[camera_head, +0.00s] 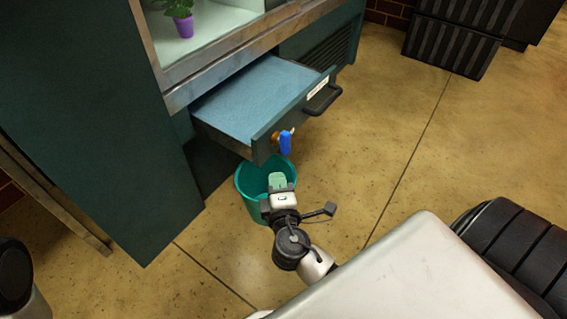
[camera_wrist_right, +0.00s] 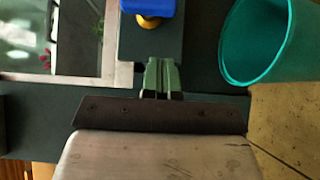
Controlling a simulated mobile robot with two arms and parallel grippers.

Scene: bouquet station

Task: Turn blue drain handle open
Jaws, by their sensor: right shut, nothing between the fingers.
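The blue drain handle (camera_head: 286,143) hangs on a brass fitting at the front of the pulled-out drawer (camera_head: 262,146). In the right wrist view the handle (camera_wrist_right: 147,6) shows at the top edge, with part of the yellow brass fitting (camera_wrist_right: 148,21) beside it. My right gripper (camera_head: 277,180) is below the handle in the head view, over the teal bucket. Its green fingertips (camera_wrist_right: 160,74) are shut and empty, apart from the handle. My left gripper is not in view.
A teal bucket (camera_head: 245,184) stands on the floor under the drawer front; it also shows in the right wrist view (camera_wrist_right: 231,60). The drawer has a dark pull handle (camera_head: 322,100). A dark green cabinet (camera_head: 90,120) stands at left. Open floor (camera_head: 400,140) lies to the right.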

